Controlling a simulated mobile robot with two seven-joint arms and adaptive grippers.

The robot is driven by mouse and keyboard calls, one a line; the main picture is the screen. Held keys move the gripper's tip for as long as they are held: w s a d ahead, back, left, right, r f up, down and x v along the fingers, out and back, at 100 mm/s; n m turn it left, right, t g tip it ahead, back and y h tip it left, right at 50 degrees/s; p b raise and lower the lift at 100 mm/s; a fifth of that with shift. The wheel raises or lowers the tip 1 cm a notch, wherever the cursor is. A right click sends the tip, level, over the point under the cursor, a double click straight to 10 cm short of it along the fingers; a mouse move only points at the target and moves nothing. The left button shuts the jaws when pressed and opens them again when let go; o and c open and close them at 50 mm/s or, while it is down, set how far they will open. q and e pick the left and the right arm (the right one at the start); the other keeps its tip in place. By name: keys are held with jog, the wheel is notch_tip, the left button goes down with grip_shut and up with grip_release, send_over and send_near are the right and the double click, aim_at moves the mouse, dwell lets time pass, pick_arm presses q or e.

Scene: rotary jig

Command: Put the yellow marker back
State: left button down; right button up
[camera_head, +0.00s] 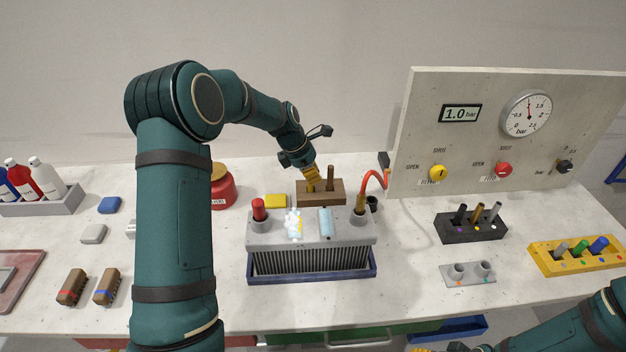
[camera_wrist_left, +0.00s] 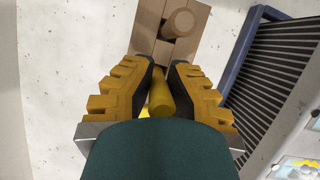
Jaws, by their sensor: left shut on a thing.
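The yellow marker (camera_wrist_left: 160,97) is between the fingers of my left gripper (camera_wrist_left: 158,85), which is shut on it. The light-brown wooden block (camera_wrist_left: 146,22) lies just past the marker's end, with a brown peg (camera_wrist_left: 181,22) standing in it. In the head view my left gripper (camera_head: 311,185) is at the left part of the wooden block (camera_head: 338,198), left of the brown peg (camera_head: 330,171). I cannot tell whether the marker's end is inside the block. Only the tips of my right gripper (camera_head: 425,349) show at the bottom edge.
A grey ribbed fixture in a blue tray (camera_head: 310,277) stands in front of the block. A yellow box (camera_head: 276,200) and a red canister (camera_head: 222,190) are to the left.

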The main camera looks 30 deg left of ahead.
pick_arm(q)
jog(key=shift+f, duration=0.75)
jog(key=shift+f, duration=0.2)
jog(key=c, duration=1.1)
grip_release()
jog(key=shift+c, duration=0.2)
jog(key=shift+r, duration=0.15)
jog(key=p+v, duration=0.1)
jog(key=v, duration=1.1)
jog(key=shift+p, duration=0.4)
jog(key=shift+d, duration=0.1)
